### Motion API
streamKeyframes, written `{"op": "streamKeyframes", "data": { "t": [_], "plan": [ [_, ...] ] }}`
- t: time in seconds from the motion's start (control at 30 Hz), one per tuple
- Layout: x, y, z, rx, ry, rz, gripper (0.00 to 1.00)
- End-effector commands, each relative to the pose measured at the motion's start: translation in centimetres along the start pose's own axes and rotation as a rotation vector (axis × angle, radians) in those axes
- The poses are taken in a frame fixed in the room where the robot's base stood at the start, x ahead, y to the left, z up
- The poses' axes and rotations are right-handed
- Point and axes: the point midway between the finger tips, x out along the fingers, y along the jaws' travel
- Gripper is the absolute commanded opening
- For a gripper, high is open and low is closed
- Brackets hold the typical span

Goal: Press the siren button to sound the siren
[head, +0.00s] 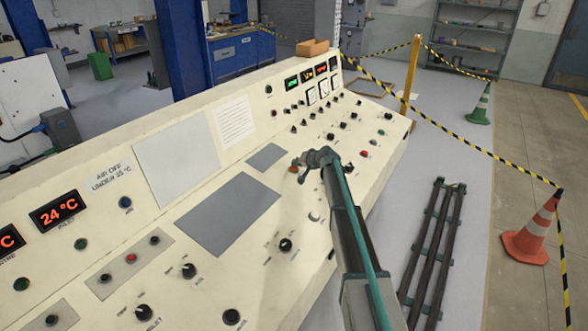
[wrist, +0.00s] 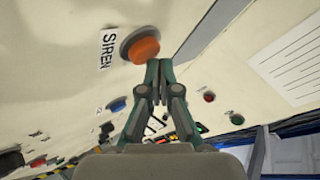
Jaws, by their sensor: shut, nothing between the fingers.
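The siren button (wrist: 143,49) is a round orange cap in a dark collar on the cream console panel, beside a "SIREN" label (wrist: 108,49) in the wrist view. My gripper (wrist: 159,64) is shut and empty, its fingertips together at the button's lower right edge in that view. I cannot tell whether they touch it. In the head view my gripper (head: 301,161) is low over the sloping console, and a small orange part of the button (head: 293,170) shows right by the fingertips.
The cream console (head: 235,122) carries many knobs, a blue button (wrist: 118,104) and red displays. Grey flat plates (head: 228,214) lie left of my gripper.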

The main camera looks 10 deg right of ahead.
Motion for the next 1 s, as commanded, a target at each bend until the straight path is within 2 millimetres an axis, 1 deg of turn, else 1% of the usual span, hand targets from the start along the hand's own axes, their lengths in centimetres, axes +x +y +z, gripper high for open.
{"op": "streamKeyframes", "data": {
  "t": [1.0],
  "plan": [
    [0.76,0.56,0.58,0.000,-0.001,0.000,0.00]
  ]
}}
